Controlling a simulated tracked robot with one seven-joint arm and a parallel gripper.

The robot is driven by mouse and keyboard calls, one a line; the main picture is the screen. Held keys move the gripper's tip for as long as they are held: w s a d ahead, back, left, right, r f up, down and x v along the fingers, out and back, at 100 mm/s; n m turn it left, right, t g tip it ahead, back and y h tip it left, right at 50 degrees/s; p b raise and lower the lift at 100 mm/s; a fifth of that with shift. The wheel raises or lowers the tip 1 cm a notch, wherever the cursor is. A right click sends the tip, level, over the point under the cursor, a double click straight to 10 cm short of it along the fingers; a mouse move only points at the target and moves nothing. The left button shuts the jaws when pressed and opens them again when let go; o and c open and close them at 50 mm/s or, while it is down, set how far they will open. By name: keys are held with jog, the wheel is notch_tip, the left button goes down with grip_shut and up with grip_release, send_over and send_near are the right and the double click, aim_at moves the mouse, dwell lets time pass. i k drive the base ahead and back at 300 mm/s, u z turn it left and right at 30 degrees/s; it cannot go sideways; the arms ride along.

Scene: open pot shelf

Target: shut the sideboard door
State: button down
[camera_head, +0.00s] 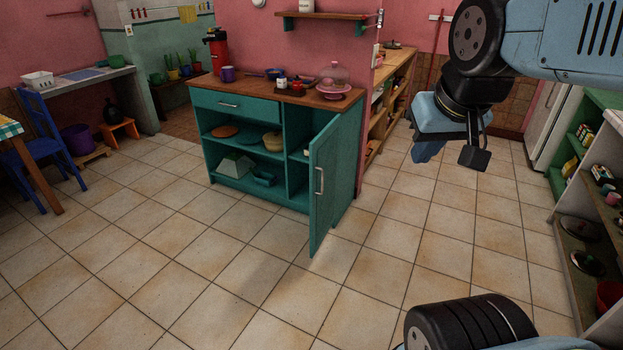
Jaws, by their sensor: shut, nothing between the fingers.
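The teal sideboard (256,202) stands against the pink wall, left of the middle of the picture. Its door (337,183) is hinged on the right side and stands open, swung out toward me over the tiles. A pale vertical handle (320,181) is on the door. The open shelves behind hold several dishes, and the door hides part of the right compartment. My gripper (474,158) hangs in the air at the upper right, to the right of the door and apart from it. It is shut and empty.
The tiled floor (255,290) in front of the sideboard is clear. A green shelf unit (563,192) with pots stands along the right edge. A blue chair (45,150) and a table (38,178) are at the left. A cake dome (334,76) and jars stand on the sideboard top.

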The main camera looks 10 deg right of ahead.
aim_at(324, 149)
jog(key=u, duration=0.15)
jog(key=i, duration=1)
jog(key=z, duration=0.1)
